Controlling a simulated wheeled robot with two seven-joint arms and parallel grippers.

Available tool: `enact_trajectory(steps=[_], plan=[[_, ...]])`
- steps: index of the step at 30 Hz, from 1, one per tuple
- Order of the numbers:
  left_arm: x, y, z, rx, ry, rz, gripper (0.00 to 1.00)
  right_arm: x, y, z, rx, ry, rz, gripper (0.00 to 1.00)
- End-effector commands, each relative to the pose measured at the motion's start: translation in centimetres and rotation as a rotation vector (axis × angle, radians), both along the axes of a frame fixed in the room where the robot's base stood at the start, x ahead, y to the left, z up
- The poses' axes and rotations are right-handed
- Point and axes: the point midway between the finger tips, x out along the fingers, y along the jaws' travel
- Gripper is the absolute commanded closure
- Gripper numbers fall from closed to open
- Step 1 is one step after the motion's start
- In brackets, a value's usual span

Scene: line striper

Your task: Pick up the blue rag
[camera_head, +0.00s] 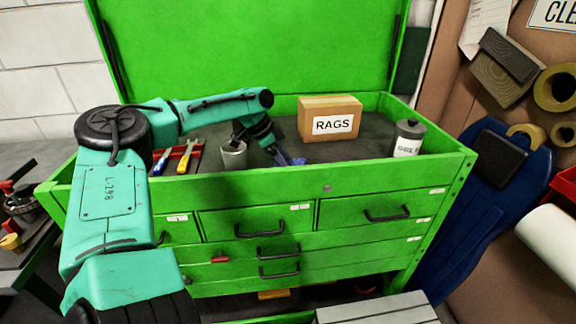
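A small dark blue piece, which looks like the blue rag (294,160), lies on the dark top tray of the green tool chest, in front of the box marked RAGS (330,119). My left arm comes in from the left and bends over the tray. My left gripper (272,150) points down at the rag's left end and seems to touch or overlap it. The fingers are small and dark, so whether they are closed on the rag cannot be told. My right gripper is not in view.
A grey can (233,156) stands just left of my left gripper. A red tray with hand tools (180,158) is further left. A labelled canister (408,139) stands at the right. The green chest's (330,214) front rim and raised lid (250,45) bound the tray.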

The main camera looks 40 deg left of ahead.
Motion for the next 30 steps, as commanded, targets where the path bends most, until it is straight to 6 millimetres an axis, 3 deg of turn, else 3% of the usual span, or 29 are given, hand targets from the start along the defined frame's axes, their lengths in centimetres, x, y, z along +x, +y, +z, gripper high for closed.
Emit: enact_trajectory(steps=[2,7,15,21,25,30], plan=[[0.0,0.0,0.8,0.001,-0.001,0.0,0.74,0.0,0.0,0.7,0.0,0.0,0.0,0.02],[0.1,0.0,3.4,0.001,-0.008,0.0,0.74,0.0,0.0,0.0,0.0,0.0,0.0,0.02],[0.1,0.0,13.9,0.003,-0.004,0.002,0.74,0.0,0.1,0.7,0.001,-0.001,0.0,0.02],[0.1,0.0,19.3,0.001,-0.001,0.002,0.74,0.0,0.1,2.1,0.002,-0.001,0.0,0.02],[0.1,0.0,20.5,-0.001,-0.001,0.0,0.74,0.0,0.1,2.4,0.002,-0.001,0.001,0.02],[0.0,0.0,20.5,-0.001,-0.001,0.0,0.74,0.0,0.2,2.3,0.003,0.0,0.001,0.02]])
